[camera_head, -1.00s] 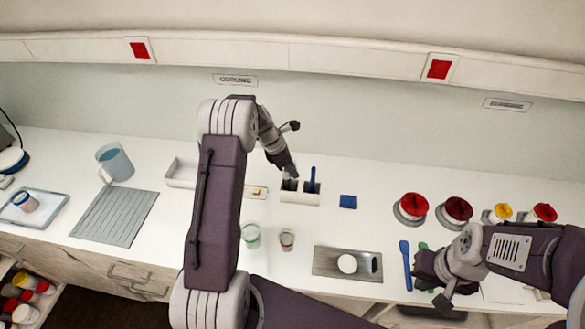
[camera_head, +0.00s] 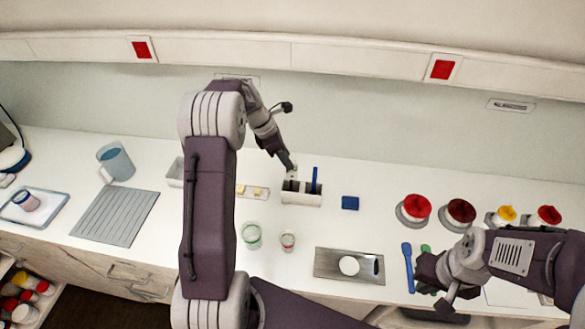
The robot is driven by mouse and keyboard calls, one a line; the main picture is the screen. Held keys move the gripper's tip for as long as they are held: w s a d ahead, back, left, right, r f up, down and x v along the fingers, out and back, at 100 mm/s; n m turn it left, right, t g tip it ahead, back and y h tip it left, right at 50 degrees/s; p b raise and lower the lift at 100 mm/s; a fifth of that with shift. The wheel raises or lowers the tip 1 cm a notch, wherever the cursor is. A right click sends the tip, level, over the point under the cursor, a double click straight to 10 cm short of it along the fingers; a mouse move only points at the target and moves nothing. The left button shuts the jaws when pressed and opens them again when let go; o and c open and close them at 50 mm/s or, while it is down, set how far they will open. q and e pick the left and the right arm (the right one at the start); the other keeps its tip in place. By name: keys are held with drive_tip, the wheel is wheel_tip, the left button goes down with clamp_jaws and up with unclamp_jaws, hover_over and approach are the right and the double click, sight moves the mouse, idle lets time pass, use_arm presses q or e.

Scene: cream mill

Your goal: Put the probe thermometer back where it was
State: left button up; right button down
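A white rack (camera_head: 300,199) with dark slots stands at the middle of the counter. A blue upright stick (camera_head: 314,176) stands in its right slot. My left gripper (camera_head: 290,168) points down just above the rack's left slot. A small pale piece shows at its fingertips, too small to tell whether it is the probe thermometer or part of the gripper. I cannot tell whether the fingers are open or shut. My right gripper (camera_head: 432,280) is low at the right, beside a blue spatula (camera_head: 408,267); its fingers are not clear.
A blue block (camera_head: 350,203) lies right of the rack. Two small cups (camera_head: 251,236) (camera_head: 288,241) and a metal tray (camera_head: 330,263) with a white round item stand in front. Red-lidded jars (camera_head: 416,208) stand at the right, a jug (camera_head: 116,162) at the left.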

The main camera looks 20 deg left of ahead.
use_arm(q)
drive_tip(key=v, duration=0.5)
drive_tip(key=s+d+f+m+y, duration=0.1)
drive_tip(key=s+d+f+m, duration=0.1)
drive_tip(key=s+m, duration=0.5)
drive_tip(key=s+d+f+m+g+y, duration=0.1)
drive_tip(key=s+d+f+m, duration=0.1)
drive_tip(key=s+d+m, duration=0.3)
drive_tip(key=s+d+f+m+y, duration=0.1)
drive_tip(key=s+d+f+m, duration=0.1)
drive_tip(key=s+m, duration=0.8)
drive_tip(key=d+m, duration=0.1)
drive_tip(key=m, duration=0.2)
drive_tip(key=shift+d+f+g, duration=0.25)
drive_tip(key=shift+f+g, duration=0.05)
wheel_tip(320, 180, down, 6)
drive_tip(key=b, duration=0.6)
drive_tip(key=shift+s+d, duration=0.1)
